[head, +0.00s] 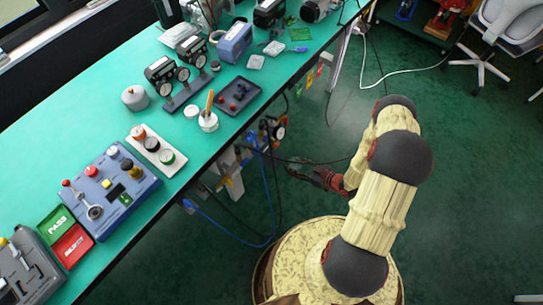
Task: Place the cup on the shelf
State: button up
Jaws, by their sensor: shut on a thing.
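My gripper (295,171) is dark with red parts and reaches left toward the bench's front edge, lower than the bench top. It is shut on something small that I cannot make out. I cannot tell whether that is the cup. A small white cup-like holder (208,123) with an orange-handled tool in it stands on the green bench (105,165) near its front edge, to the left of and apart from my gripper. No shelf can be clearly made out.
Valve hardware and blue cables (268,190) hang under the bench edge, close to my gripper. A blue control box (108,188), a button panel (157,150), a dark tray (239,96) and gauges crowd the bench. The green floor to the right is largely clear.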

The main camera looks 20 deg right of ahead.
jog(key=w+a+b, duration=0.1)
jog(key=w+a, duration=0.1)
jog(key=w, duration=0.1)
jog(key=w+a+b, duration=0.1)
jog(key=w+a, duration=0.2)
jog(key=w+a+b, duration=0.1)
jog(key=w+a, duration=0.1)
jog(key=w, duration=0.2)
jog(key=shift+w+a, duration=0.1)
jog(key=shift+a, duration=0.05)
jog(key=shift+w+a+f+b, duration=0.1)
jog(key=shift+f+b, duration=1.25)
jog(key=shift+f, duration=0.4)
jog(key=shift+f, duration=0.15)
jog(key=o, duration=1)
jog(key=shift+o, duration=0.2)
